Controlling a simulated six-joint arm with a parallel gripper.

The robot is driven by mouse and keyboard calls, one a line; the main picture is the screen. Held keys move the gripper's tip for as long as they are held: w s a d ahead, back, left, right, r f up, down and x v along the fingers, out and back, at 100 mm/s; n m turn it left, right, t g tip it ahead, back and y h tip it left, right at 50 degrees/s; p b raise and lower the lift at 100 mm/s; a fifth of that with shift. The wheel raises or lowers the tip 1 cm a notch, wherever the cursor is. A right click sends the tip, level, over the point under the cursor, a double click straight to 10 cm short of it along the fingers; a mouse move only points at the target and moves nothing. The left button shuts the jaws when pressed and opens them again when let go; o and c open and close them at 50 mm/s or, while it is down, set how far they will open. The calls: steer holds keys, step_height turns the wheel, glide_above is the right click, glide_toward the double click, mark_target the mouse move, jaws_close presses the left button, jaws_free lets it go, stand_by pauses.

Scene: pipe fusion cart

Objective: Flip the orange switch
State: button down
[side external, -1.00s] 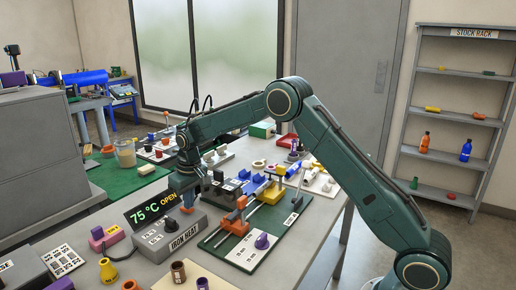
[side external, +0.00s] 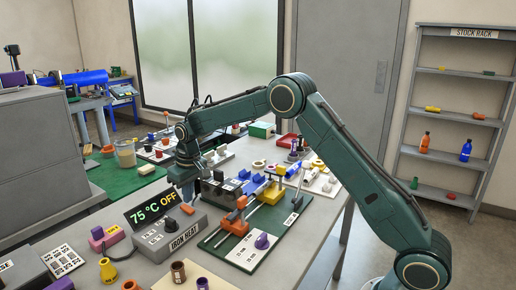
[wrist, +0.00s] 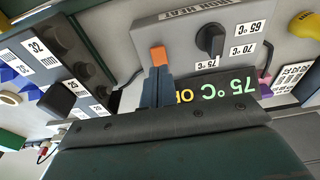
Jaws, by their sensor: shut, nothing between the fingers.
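The orange switch (side external: 187,209) stands on the grey iron heat box (side external: 160,240), right of its display. In the wrist view the orange switch (wrist: 158,56) shows just past the tips of my gripper (wrist: 158,72). The two fingers are together with nothing between them. In the side view my gripper (side external: 188,196) points down over the switch; whether it touches the switch I cannot tell. The display (side external: 152,211) reads 75 °C and OFF, the last word in orange. A dark knob (wrist: 210,40) beside the switch points at the 75 °C label.
A green board with an orange clamp (side external: 234,224) and rails lies right of the box. Dark blocks marked 32 and 25 (wrist: 62,65) stand beside it. A yellow weight (side external: 107,270) and a pink block (side external: 105,238) stand left of the box.

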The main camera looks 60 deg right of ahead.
mark_target(190, 210)
step_height(190, 210, up, 4)
steer(key=shift+r, duration=0.25)
stand_by(0.5)
steer(key=shift+r, duration=0.1)
steer(key=s+a+r+t, duration=0.1)
steer(key=s+r, duration=0.6)
steer(key=s, duration=0.2)
steer(key=s+r+t, duration=0.1)
steer(key=s+r, duration=0.6)
steer(key=s, duration=0.3)
steer(key=s+f+t, duration=0.1)
steer(key=s+f, duration=0.2)
steer(key=s, duration=1.9)
steer(key=shift+s+a+t, duration=0.2)
steer(key=shift+a+t, duration=0.05)
steer(key=shift+t, duration=0.15)
